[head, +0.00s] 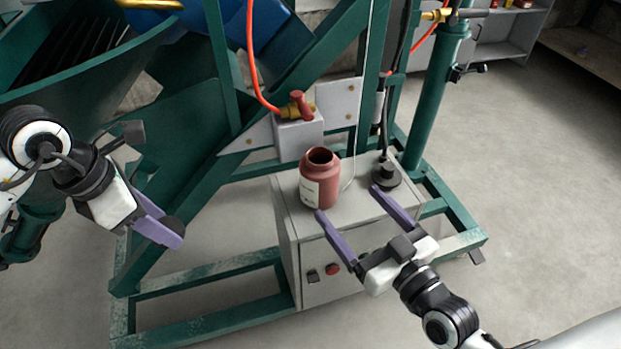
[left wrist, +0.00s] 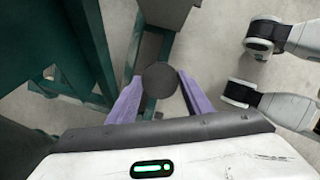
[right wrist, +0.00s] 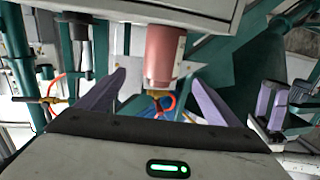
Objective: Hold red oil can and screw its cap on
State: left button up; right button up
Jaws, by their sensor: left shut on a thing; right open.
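The red oil can (head: 320,182) stands upright on the grey metal box, with its mouth open at the top and a pale label on its side. It also shows in the right wrist view (right wrist: 160,52). My right gripper (head: 348,202) is open, its purple fingers spread in front of the can; I see no contact. My left gripper (head: 165,232) is off to the left, well apart from the can. It is shut on a dark round cap (left wrist: 160,79), which sits between its purple fingertips.
The grey box (head: 285,215) stands inside a green steel frame (head: 205,325). A black fitting (head: 386,178) with a hose rises from the box right of the can. A red-handled valve (head: 298,106) is behind the can. Open floor lies at right.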

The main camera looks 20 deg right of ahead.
aim_at(332, 185)
pick_arm(q)
jog(key=shift+f+b, duration=0.5)
pick_arm(e)
jog(key=shift+x, duration=3.4)
pick_arm(q)
jog(key=shift+f+b, duration=0.6)
pick_arm(e)
jog(key=x, duration=0.4)
jog(key=shift+a+f, duration=0.2)
jog(key=shift+w+a, duration=0.1)
jog(key=shift+w, duration=0.45)
jog(key=shift+c, duration=0.4)
jog(key=c, duration=1.2)
jog(key=shift+c, duration=0.2)
